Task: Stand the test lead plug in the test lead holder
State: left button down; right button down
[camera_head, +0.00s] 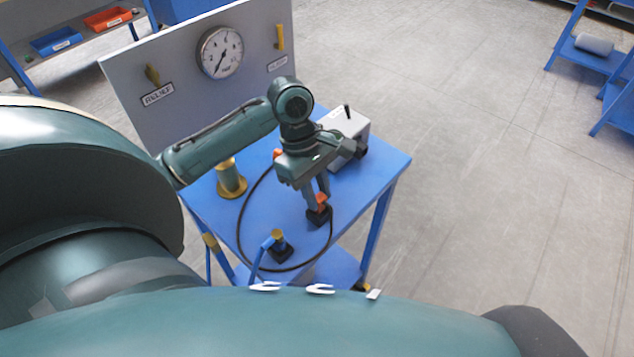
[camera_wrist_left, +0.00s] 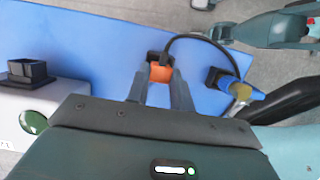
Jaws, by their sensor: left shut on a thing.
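My left gripper (camera_head: 318,200) points down over the blue table, its fingers shut on the orange test lead plug (camera_head: 321,202). The plug also shows between the fingertips in the left wrist view (camera_wrist_left: 160,73). A small black holder (camera_head: 319,217) is directly under the plug, and it shows just beyond the plug in the left wrist view (camera_wrist_left: 152,57). The plug's lower end is hidden, so I cannot tell whether it is seated or just above. A black lead (camera_head: 243,210) loops over the table. My right gripper is not in view.
A blue plug (camera_head: 272,238) stands at another black block (camera_head: 282,252) near the table's front edge. A grey box (camera_head: 345,130) and a brass post (camera_head: 231,180) stand farther back. A gauge panel (camera_head: 150,60) rises behind. The table's (camera_head: 385,165) right side is clear.

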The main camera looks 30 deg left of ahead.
pick_arm(q)
jog(key=shift+f, duration=0.7)
jog(key=c, duration=1.1)
grip_release()
jog(key=shift+c, duration=0.2)
jog(key=v, duration=1.3)
jog(key=shift+s, duration=0.1)
